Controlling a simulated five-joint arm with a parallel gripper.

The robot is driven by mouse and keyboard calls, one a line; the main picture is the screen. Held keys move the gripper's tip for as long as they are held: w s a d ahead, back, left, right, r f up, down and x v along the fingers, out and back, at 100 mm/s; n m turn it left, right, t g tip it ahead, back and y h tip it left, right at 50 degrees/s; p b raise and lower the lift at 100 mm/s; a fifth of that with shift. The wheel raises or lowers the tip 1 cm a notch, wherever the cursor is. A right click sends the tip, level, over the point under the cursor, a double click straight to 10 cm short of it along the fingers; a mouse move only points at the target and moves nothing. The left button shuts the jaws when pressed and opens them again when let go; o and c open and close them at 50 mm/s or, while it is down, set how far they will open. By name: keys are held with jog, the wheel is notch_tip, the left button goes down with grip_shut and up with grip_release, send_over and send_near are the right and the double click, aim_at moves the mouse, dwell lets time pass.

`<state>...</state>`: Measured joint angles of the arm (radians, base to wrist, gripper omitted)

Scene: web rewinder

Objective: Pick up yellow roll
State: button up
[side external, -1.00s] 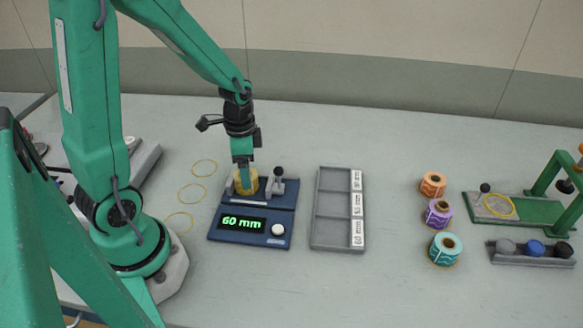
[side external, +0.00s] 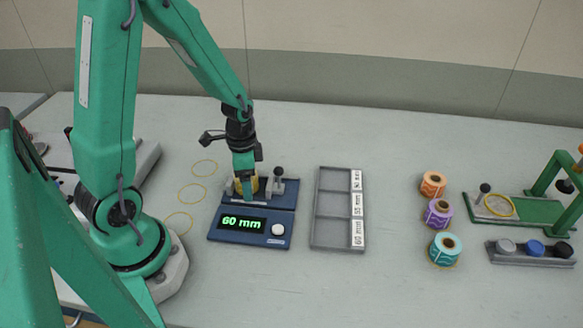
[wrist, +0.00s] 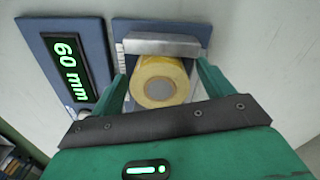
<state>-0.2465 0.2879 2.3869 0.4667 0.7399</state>
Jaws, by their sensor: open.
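The yellow roll (wrist: 160,80) sits on the blue measuring device (side external: 228,241), whose display reads 60 mm. In the side view the roll (side external: 253,184) is partly hidden behind my gripper (side external: 244,190). In the wrist view my gripper (wrist: 163,85) is open, with one green finger on either side of the roll. The roll's round end with its pale core faces the wrist camera. I cannot tell whether either finger touches it.
A grey three-slot tray (side external: 333,210) labelled in mm stands to the right, empty. Orange (side external: 433,184), purple (side external: 438,213) and teal (side external: 445,248) rolls stand farther right. A green stand (side external: 535,208) is at the far right. Yellow rings (side external: 192,193) lie left of the device.

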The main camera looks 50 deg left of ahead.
jog(key=c, duration=1.2)
jog(key=shift+r, duration=0.1)
jog(key=shift+r, duration=4.95)
jog(key=shift+w, duration=0.15)
jog(key=shift+w+d+r+n, duration=0.95)
jog(key=shift+w+d+r, duration=0.35)
jog(key=shift+w, duration=0.5)
jog(key=shift+w+d+r+n, duration=0.9)
jog(key=shift+w+d+r, duration=0.35)
jog(key=shift+w, duration=0.5)
jog(key=shift+w+d+r+n, duration=0.95)
jog(key=shift+w+d+r, duration=0.3)
jog(key=shift+w, duration=0.55)
